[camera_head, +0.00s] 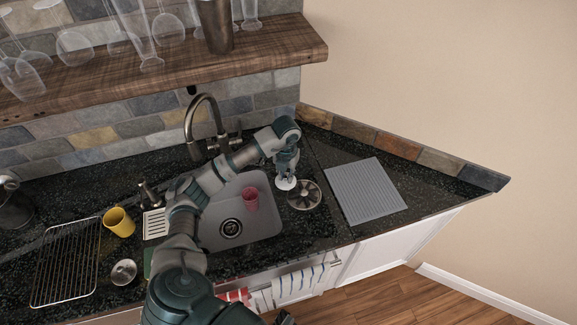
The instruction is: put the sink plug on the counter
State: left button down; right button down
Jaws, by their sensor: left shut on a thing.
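The sink plug (285,184) looks like a small white disc. My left gripper (286,175) is shut on it and holds it at the right edge of the sink (262,222), beside a round dark metal fitting (304,195). The fingers partly hide the plug, and I cannot tell whether it touches the surface below. The dark stone counter (325,226) surrounds the sink. A small dark part at the bottom edge may be my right gripper (285,318); its jaws do not show clearly.
A pink cup (250,198) stands in the sink under the faucet (207,122). A grey ridged mat (366,191) lies to the right. A yellow cup (119,222) and wire rack (66,262) are at left. A wooden shelf (283,45) with glasses hangs above.

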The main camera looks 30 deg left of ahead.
pick_arm(q)
jog(key=w+a, duration=0.2)
jog(key=w, duration=0.3)
jog(key=shift+w+a+f, duration=0.1)
jog(key=shift+a+f, duration=0.2)
jog(key=shift+a, duration=0.1)
jog(key=shift+f+p, duration=0.4)
jog(key=shift+f, duration=1.35)
jog(key=c, duration=1.1)
grip_release()
jog(key=shift+o, duration=0.2)
notch_tip(320, 180, up, 12)
jog(key=shift+b, duration=0.45)
jog(key=shift+d, duration=0.1)
